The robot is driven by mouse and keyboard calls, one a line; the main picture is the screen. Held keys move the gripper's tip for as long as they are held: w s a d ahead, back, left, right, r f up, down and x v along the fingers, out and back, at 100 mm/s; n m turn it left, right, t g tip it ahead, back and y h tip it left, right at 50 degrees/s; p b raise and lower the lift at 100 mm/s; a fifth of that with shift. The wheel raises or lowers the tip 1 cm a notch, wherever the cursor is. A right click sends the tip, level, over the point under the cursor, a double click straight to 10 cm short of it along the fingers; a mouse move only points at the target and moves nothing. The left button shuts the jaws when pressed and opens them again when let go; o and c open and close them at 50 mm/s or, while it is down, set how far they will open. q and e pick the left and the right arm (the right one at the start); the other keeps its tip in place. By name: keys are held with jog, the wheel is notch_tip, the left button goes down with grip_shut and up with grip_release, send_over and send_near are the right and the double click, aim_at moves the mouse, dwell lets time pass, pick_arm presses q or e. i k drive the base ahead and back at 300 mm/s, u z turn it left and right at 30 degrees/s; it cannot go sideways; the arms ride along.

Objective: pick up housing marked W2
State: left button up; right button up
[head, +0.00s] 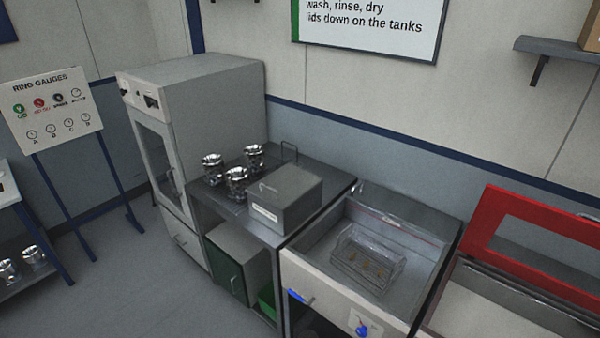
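Three shiny metal housings stand on the dark bench top: one at the left (212,168), one in front (236,182) and one at the back (254,157). More similar metal parts (33,256) sit on a low shelf at the far left. I cannot read a W2 mark on any of them at this size. Neither of my grippers is in the head view.
A grey lidded box (287,198) stands on the bench right of the housings. A tank (340,225) holding a clear basket (366,258) is further right, then a red-lidded tank (530,215). A tall cabinet (215,95) stands left. Floor (125,290) in front is clear.

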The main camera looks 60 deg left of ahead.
aim_at(254, 155)
jog(key=u, duration=2.2)
